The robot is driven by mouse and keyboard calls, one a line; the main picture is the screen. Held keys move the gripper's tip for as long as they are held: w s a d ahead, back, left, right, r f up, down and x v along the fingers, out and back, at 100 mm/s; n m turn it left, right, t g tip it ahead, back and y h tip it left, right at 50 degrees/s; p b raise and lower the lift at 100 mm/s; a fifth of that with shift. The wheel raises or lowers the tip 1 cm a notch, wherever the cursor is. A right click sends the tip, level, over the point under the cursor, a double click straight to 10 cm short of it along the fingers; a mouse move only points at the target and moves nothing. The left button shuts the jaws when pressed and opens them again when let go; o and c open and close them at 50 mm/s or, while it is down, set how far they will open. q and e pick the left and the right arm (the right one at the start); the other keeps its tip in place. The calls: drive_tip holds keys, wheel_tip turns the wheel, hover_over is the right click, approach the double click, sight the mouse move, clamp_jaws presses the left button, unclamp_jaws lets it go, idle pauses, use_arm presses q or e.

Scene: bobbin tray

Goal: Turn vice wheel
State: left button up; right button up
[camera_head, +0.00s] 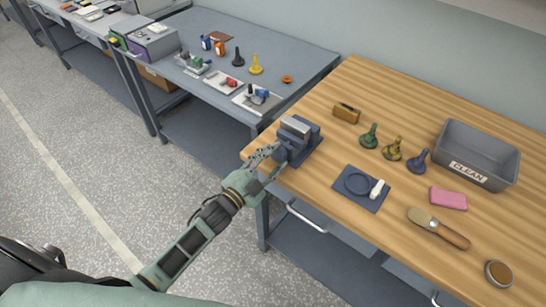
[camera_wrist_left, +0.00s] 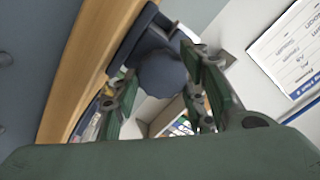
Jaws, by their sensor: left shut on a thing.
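The vice (camera_head: 300,135), blue-grey with pale jaw blocks, stands at the left corner of the wooden bench. My left gripper (camera_head: 272,156) is at its near left side, off the bench edge. In the left wrist view the round dark vice wheel (camera_wrist_left: 162,76) sits between the fingers of my left gripper (camera_wrist_left: 160,100), which are shut on it. In the head view the wheel is mostly hidden by the fingers. My right gripper is in neither view.
On the wooden bench (camera_head: 400,110) are a brown block (camera_head: 346,113), several bobbin-shaped pieces (camera_head: 393,149), a grey CLEAN tray (camera_head: 450,152), a dark mat (camera_head: 347,187), a pink sponge (camera_head: 448,198) and a brush (camera_head: 437,227). A grey bench (camera_head: 300,64) stands behind.

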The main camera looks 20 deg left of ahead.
use_arm(q)
drive_tip(key=shift+s+f+n, duration=0.15)
drive_tip(key=shift+f+n, duration=0.15)
drive_tip(key=shift+n, duration=0.3)
drive_tip(key=o, duration=1)
drive_tip(key=shift+o, duration=0.5)
drive_tip(key=shift+r, duration=0.1)
drive_tip(key=v, duration=1.2)
